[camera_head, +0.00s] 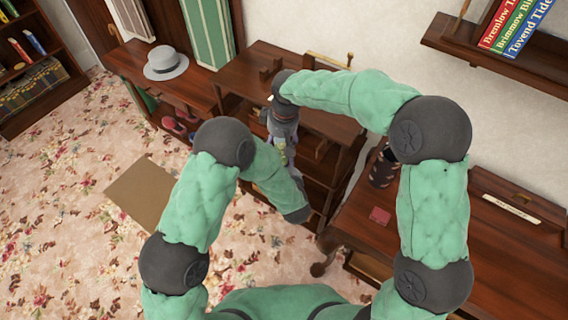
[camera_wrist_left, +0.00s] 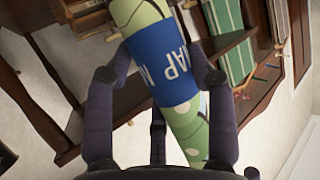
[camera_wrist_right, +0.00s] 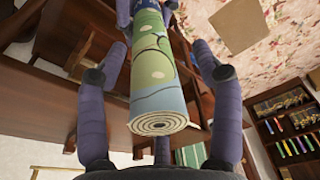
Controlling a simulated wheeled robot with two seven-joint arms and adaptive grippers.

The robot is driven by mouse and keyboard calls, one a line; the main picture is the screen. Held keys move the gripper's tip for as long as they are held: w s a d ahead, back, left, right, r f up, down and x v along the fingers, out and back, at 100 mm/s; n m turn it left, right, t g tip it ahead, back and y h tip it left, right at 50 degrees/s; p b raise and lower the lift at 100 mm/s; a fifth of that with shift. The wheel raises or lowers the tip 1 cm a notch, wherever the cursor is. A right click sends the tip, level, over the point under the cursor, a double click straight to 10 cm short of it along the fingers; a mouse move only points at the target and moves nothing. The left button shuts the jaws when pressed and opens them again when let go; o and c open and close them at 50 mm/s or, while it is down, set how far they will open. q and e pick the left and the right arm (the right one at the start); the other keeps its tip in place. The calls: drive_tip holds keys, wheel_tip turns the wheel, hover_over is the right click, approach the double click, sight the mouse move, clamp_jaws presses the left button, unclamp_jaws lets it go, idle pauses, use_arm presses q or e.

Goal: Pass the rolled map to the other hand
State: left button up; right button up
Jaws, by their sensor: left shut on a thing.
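The rolled map (camera_wrist_left: 172,68) is a green-and-cream tube with a blue label. My left gripper (camera_wrist_left: 160,76) is shut on it around the label, and its fingers also show at the top of the right wrist view. The map's free spiral end (camera_wrist_right: 158,122) points toward my right palm. My right gripper (camera_wrist_right: 163,62) is open, its fingers on either side of the map with gaps visible. In the head view, the right gripper (camera_head: 283,112) points down over a small visible part of the map (camera_head: 281,144); the left gripper is mostly hidden by its arm.
A cabinet with a grey hat (camera_head: 165,63) stands behind at left. A brown mat (camera_head: 150,195) lies on the open flowered floor.

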drive_tip(key=r, duration=0.3)
drive_tip(key=d+r, duration=0.1)
drive_tip(key=r, duration=0.3)
drive_tip(key=s+r, duration=0.1)
drive_tip(key=r, duration=0.3)
drive_tip(key=shift+s+d+r, duration=0.1)
drive_tip(key=shift+d+r, duration=0.05)
drive_tip(key=shift+r, duration=0.1)
drive_tip(key=s+d+f+m+t+y, duration=0.1)
drive_tip(key=d+f+m+t, duration=0.1)
drive_tip(key=d+f, duration=0.55)
drive_tip(key=s+d+f+m+t+y, duration=0.1)
drive_tip(key=d+f+m, duration=0.25)
drive_tip(key=f, duration=0.65)
drive_tip(key=s+a+f+m+g, duration=0.2)
drive_tip(key=s+f, duration=0.9)
drive_tip(key=f, duration=0.1)
drive_tip(key=s+a+f+m+g, duration=0.2)
drive_tip(key=s+f+m, duration=0.1)
drive_tip(key=s+f, duration=0.9)
drive_tip(key=shift+a+f+y, duration=0.15)
drive_tip(key=shift+a+y, duration=0.25)
